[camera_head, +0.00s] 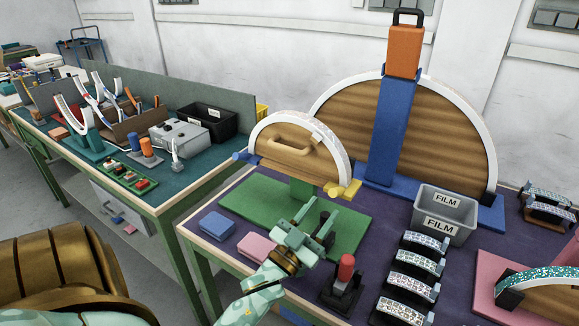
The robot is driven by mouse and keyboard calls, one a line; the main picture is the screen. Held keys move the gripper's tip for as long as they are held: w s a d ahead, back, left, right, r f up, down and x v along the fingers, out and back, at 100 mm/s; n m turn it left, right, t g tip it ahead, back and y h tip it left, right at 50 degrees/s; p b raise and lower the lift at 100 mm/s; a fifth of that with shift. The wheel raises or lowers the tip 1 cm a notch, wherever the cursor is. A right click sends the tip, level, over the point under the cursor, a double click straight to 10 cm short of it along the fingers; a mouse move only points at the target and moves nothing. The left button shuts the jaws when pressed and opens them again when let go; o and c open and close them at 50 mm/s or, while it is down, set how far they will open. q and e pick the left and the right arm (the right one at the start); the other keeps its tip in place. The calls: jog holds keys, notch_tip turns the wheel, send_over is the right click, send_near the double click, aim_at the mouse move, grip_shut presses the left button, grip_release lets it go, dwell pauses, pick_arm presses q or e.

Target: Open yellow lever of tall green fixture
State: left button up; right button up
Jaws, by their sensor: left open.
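The green fixture has a flat green base (240,205), a green post (301,190) and a wooden half-disc (290,158) with a white curved rim. A yellow lever (345,190) sits at the right lower end of the rim, and a blue lever (243,157) at the left end. My left gripper (318,220) is open and empty in front of the fixture, over the base. It is below and slightly left of the yellow lever, apparently apart from it. My right gripper is not in view.
A large wooden half-disc (440,140) on a blue stand (388,130) rises behind. Right of my gripper are a red-topped tool (345,270), several glittery arcs (421,263) and a grey FILM bin (446,214). Blue (217,225) and pink (257,249) blocks lie left.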

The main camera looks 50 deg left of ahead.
pick_arm(q)
jog(key=s+p, duration=0.1)
jog(key=s, duration=1.1)
jog(key=shift+s+d+p, duration=0.25)
jog(key=shift+d+p, duration=0.15)
